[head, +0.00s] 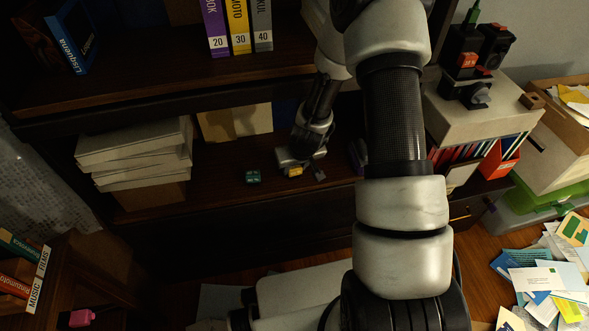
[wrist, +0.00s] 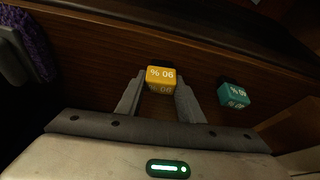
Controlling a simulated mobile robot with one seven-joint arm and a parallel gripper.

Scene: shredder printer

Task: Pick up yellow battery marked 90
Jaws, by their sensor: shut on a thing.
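The yellow battery (wrist: 160,78) is between my gripper's two fingers in the wrist view, with its marking upside down and reading like "90 %". It also shows in the head view as a small yellow block (head: 294,171) at my gripper (head: 301,173), low over the dark shelf. My gripper (wrist: 160,97) is shut on the yellow battery. A teal battery (wrist: 233,94) lies on the shelf to the right of the gripper in the wrist view. In the head view this teal battery (head: 253,177) is to the left of the gripper.
A stack of white paper (head: 135,152) stands on the shelf at the left. Labelled binders (head: 238,27) stand on the shelf above. A box with dark devices (head: 480,95) and a red folder holder (head: 499,160) are at the right. The shelf front between the paper and gripper is mostly clear.

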